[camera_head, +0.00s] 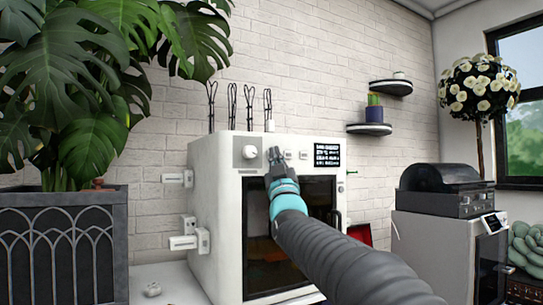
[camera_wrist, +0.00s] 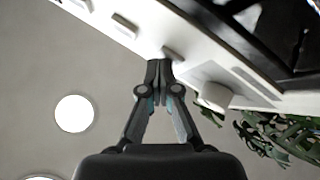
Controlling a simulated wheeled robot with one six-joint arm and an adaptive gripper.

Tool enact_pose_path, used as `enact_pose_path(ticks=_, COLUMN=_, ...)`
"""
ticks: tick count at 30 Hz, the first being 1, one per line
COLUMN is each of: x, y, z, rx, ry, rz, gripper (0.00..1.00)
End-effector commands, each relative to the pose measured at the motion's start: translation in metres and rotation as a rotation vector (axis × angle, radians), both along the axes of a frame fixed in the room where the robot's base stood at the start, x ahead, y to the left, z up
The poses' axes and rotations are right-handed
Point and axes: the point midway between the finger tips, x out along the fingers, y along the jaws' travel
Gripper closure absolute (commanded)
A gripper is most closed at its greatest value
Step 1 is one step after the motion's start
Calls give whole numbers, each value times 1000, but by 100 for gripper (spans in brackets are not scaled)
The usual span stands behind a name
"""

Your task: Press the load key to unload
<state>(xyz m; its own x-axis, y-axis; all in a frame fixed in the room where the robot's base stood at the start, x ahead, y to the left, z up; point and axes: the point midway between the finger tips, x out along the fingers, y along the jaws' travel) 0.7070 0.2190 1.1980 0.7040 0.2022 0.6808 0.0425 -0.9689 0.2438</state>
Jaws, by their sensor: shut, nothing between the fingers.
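The white printer-like machine (camera_head: 215,190) has a top front panel with a round knob (camera_head: 250,152), small keys (camera_head: 288,155) and a dark text display (camera_head: 327,155). I cannot read which key is the load key. My gripper (camera_head: 274,150) is shut and empty, its tips in front of the panel between the knob and the visible keys. In the wrist view, the gripper tips (camera_wrist: 159,66) are close beside the nearest key (camera_wrist: 172,54), with the knob (camera_wrist: 213,97) to the right and two more keys (camera_wrist: 125,25) to the left. I cannot tell whether the tips touch the key.
A large leafy plant in a dark planter (camera_head: 60,245) stands at the left. White spool holders (camera_head: 177,178) stick out from the machine's left side. Small wall shelves (camera_head: 370,129) and a second machine (camera_head: 445,240) are at the right.

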Motion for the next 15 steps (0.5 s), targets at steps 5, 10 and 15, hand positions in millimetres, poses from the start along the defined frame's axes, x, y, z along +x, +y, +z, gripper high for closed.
enact_pose_path(ticks=5, x=-5, y=-3, z=-3, rx=0, ry=0, rz=0, gripper=100)
enact_pose_path(ticks=10, x=-11, y=-7, z=-3, rx=-1, ry=0, rz=-1, gripper=100)
enact_pose_path(ticks=15, x=-13, y=-8, z=-1, rx=-1, ry=0, rz=-1, gripper=100)
